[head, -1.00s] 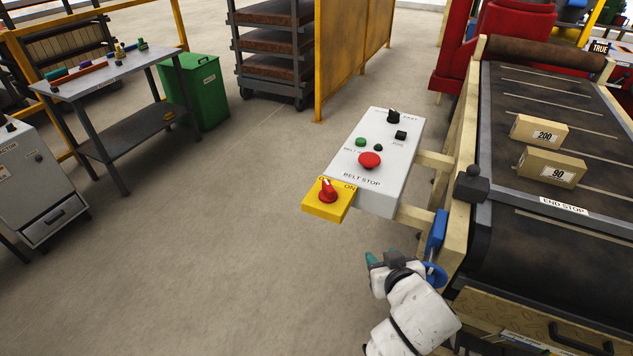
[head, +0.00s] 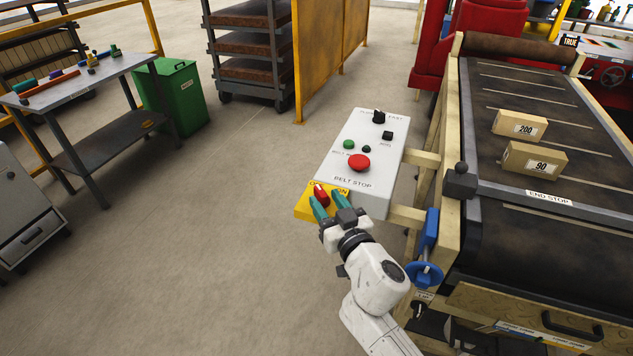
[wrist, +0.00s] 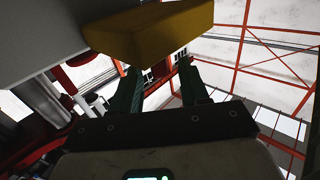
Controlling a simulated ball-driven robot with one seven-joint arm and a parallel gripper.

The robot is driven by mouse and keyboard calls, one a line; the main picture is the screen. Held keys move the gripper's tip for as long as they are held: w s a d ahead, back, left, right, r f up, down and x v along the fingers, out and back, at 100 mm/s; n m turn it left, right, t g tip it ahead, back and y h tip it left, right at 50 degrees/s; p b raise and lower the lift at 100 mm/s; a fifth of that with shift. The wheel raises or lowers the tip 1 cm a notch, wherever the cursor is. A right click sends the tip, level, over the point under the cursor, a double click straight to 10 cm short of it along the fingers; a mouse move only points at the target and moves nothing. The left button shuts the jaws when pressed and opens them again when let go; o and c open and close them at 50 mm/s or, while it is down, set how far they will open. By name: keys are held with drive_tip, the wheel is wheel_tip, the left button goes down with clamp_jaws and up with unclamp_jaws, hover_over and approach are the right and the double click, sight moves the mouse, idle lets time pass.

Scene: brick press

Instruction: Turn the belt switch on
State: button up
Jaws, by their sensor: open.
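The belt switch is a red rotary knob (head: 321,194) on a yellow box (head: 303,209) at the near end of the grey control panel (head: 352,148). An "ON" label shows at the box's right. My gripper (head: 330,204) is open, its teal fingers pointing at the knob and partly covering it and the box. I cannot tell whether the fingers touch the knob.
The panel also carries a red belt stop button (head: 359,162), a green button (head: 349,144) and a black selector (head: 379,117). Right of it stands the conveyor (head: 530,235) with two boxes and a blue handwheel (head: 424,275). Open floor (head: 210,240) lies left.

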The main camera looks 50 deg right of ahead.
sight(317, 187)
drive_tip(key=p+x, duration=0.1)
drive_tip(key=x, duration=0.4)
drive_tip(key=shift+w+d, duration=0.15)
drive_tip(key=shift+w, duration=0.15)
clamp_jaws()
